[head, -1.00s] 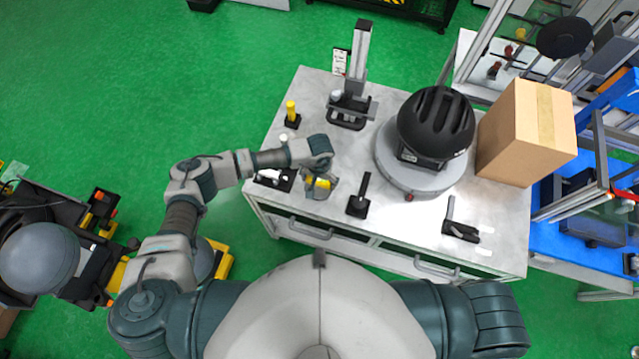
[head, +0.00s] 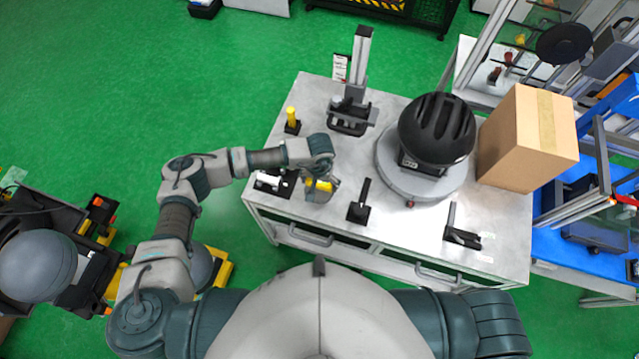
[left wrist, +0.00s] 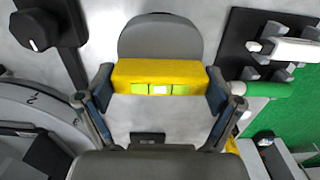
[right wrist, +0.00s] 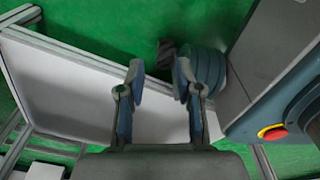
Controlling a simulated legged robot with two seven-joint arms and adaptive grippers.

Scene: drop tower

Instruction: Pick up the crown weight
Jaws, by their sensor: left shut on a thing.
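The crown weight, as I take it, is a grey piece with a yellow bar (head: 322,185) on top, at the left front of the grey table. In the left wrist view the yellow bar with green patches (left wrist: 158,73) spans between both fingers, and a rounded grey plate lies beyond it. My left gripper (left wrist: 160,88) is shut on the bar from above. Whether the weight touches the table is hard to tell. My right gripper (right wrist: 158,78) is open and empty, away from the weight, near a pale panel over green floor.
On the table (head: 400,225), a black dome (head: 436,125) stands on a round grey base, with a cardboard box (head: 535,140) to its right. Small black holders (head: 359,203) stand near the weight, and a yellow post (head: 291,117) and an upright stand (head: 355,90) behind it.

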